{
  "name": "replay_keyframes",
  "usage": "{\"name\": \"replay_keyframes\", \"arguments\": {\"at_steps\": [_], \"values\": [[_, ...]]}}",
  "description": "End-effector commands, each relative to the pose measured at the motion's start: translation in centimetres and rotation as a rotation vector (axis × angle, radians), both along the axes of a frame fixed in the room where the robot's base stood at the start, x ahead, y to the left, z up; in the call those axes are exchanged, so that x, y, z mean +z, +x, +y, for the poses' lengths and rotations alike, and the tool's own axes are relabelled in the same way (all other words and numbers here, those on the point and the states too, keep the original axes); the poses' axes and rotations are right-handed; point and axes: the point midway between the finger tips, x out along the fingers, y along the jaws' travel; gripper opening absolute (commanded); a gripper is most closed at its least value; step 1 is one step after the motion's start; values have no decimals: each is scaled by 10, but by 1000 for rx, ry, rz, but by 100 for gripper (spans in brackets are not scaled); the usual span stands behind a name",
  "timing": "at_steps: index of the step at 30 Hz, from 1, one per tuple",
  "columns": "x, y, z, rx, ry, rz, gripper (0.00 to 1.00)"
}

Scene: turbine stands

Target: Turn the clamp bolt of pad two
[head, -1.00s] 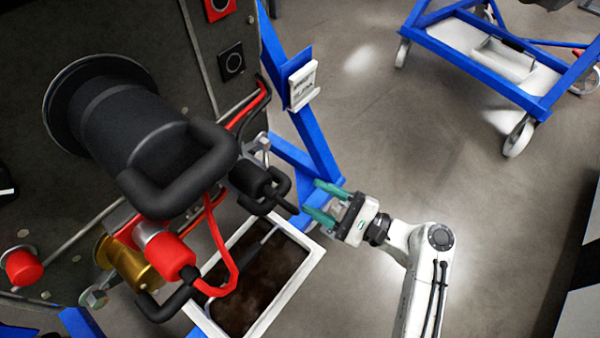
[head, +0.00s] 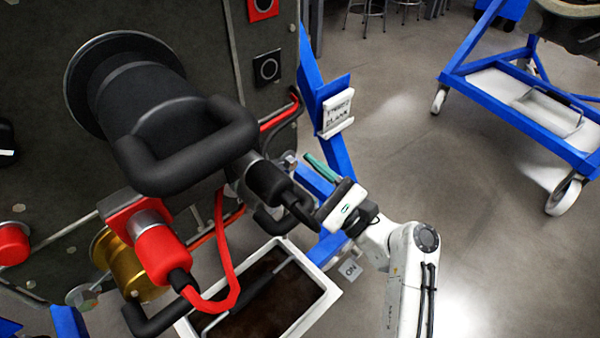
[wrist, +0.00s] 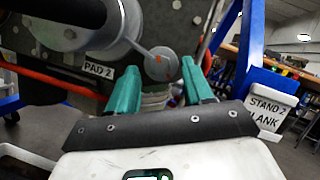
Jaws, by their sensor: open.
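The clamp bolt (wrist: 161,64) shows in the wrist view as a round grey head with an orange mark, by the "PAD 2" label (wrist: 98,70). A thin grey bar runs to it from a larger round grey part. In the head view the bolt (head: 290,160) is a small metal piece right of the black connector. My gripper (wrist: 162,82) is open, with the bolt head seen between its green fingertips; contact is not visible. In the head view my gripper (head: 312,172) is beside the bolt, with one finger hidden behind the black part.
A large black handle (head: 185,150) and a red connector (head: 160,255) project from the dark panel left of my gripper. A white tray (head: 325,305) with dark contents lies below. The blue post carries a label card (head: 337,112).

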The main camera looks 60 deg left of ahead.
Motion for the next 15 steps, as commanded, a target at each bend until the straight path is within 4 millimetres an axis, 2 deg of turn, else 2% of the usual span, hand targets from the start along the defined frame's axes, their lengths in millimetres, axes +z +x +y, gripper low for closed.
{"name": "replay_keyframes", "arguments": {"at_steps": [6, 15], "values": [[5, -5, 13, -1, 1, 0, 51], [6, -5, 14, -1, 1, 0, 49]]}}
